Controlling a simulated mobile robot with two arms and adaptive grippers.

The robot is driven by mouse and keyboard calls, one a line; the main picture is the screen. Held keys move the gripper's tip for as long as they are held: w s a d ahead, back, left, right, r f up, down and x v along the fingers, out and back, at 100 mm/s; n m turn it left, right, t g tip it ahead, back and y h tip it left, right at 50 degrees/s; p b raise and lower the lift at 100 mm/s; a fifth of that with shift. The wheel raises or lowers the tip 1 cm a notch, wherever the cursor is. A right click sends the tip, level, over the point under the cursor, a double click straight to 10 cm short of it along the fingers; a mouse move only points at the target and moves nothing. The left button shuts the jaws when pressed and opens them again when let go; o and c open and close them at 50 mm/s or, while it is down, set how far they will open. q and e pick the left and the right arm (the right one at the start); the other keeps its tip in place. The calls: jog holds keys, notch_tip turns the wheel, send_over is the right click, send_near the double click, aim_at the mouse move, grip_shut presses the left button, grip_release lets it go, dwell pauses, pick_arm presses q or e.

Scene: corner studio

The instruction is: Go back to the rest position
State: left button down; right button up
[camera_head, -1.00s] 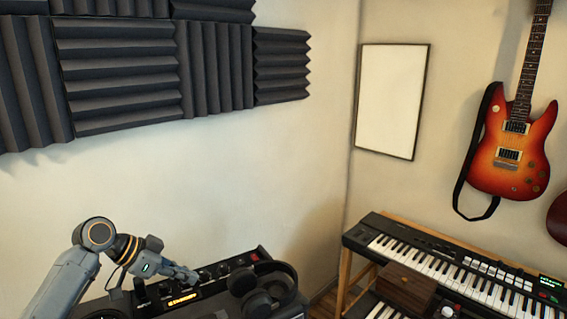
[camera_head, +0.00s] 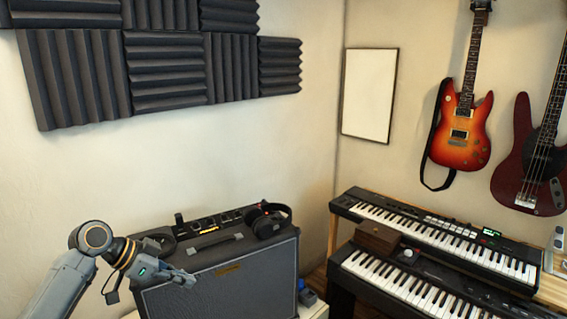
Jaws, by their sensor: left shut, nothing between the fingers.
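My left arm comes in from the lower left of the head view. My left gripper (camera_head: 186,281) is shut and empty, in front of the left part of the amplifier's grille. I cannot tell whether it touches the amplifier. My right gripper is not in view.
The dark amplifier (camera_head: 225,275) has headphones (camera_head: 268,220) on its top right. Guitars (camera_head: 462,135) hang on the wall beside a blank framed panel (camera_head: 369,94). Foam panels (camera_head: 165,70) cover the left wall.

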pick_arm(q)
notch_tip(320, 180, down, 16)
jog(key=w+a+n+t+y+b, duration=0.1)
jog(key=a+n+y, duration=0.1)
jog(key=n, duration=0.2)
jog(key=s+a+f+n+y+b, duration=0.15)
jog(key=s+f, duration=0.35)
jog(key=f, duration=0.8)
jog(key=s+a+f+n+y, duration=0.25)
jog(key=s+f, duration=0.25)
jog(key=f, duration=0.9)
jog(key=s+f+n+g+y+b, duration=0.1)
jog(key=s+f+n+g+b, duration=0.1)
jog(key=s+f, duration=1.55)
jog(key=s+d+f, duration=0.1)
jog(key=s+f, duration=0.1)
jog(key=s, duration=0.7)
jog(key=s+d+f+g, duration=0.1)
jog(key=s+d+f, duration=0.1)
jog(key=s, duration=0.7)
jog(key=s+d+f+m+g+y+b, duration=0.1)
jog(key=s+d+f, duration=0.1)
jog(key=s, duration=0.7)
jog(key=shift+s+d+f, duration=0.25)
jog(key=shift+s+f, duration=0.1)
jog(key=shift+f, duration=0.45)
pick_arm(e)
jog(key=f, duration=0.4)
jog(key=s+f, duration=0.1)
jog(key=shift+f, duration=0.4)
